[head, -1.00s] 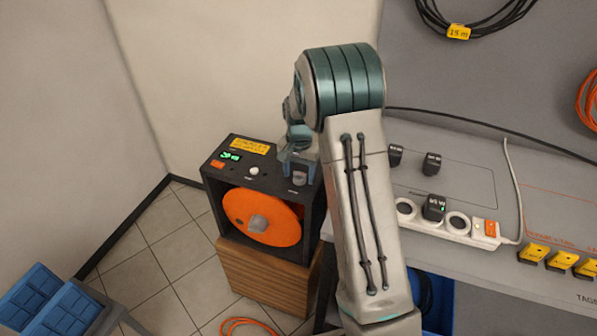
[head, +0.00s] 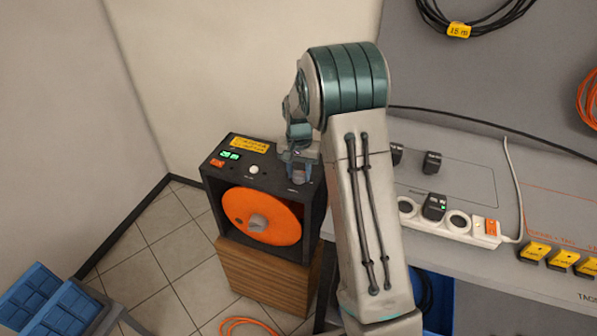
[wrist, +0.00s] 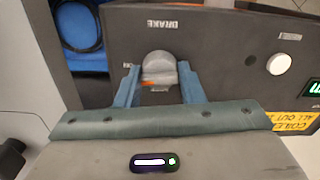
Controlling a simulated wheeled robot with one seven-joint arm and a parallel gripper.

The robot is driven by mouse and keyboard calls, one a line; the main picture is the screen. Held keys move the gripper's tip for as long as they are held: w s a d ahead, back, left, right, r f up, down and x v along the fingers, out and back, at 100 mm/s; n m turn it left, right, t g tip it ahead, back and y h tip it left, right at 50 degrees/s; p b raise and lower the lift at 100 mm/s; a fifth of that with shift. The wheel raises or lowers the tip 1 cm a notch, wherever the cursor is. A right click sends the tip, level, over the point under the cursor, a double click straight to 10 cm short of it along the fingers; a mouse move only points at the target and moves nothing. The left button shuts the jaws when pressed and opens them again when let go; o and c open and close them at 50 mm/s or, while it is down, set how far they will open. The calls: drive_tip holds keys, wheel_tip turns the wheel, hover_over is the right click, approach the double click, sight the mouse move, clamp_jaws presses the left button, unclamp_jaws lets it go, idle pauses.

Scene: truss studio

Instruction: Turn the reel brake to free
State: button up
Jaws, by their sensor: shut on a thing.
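The coiler box (head: 222,178) is dark, with an orange reel (head: 262,216) in its front opening. The brake knob (head: 298,177) is a grey knob on the box's top, near its right end; it also shows in the wrist view (wrist: 158,64) under the word "BRAKE". A short mark like "ON" stands beside it in the wrist view; another label below it is partly hidden. My gripper (head: 299,168) reaches down over the knob. In the wrist view its two blue fingers (wrist: 160,80) stand on either side of the knob, shut on it. I cannot read the knob's exact setting.
A white button (head: 253,170), a green display (head: 229,155) and a yellow label (head: 250,144) sit on the box's top. The workbench (head: 460,190) with a power strip (head: 450,226) is to the right. Blue bins (head: 50,300) are at lower left.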

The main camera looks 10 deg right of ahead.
sight(299, 171)
drive_tip(key=n+b, duration=0.1)
drive_tip(key=n, duration=0.7)
drive_tip(key=shift+w, duration=0.1)
drive_tip(key=n, duration=0.4)
drive_tip(key=shift+r, duration=0.1)
drive_tip(key=shift+n, duration=2.1)
drive_tip(key=o, duration=1)
wheel_tip(299, 171, up, 14)
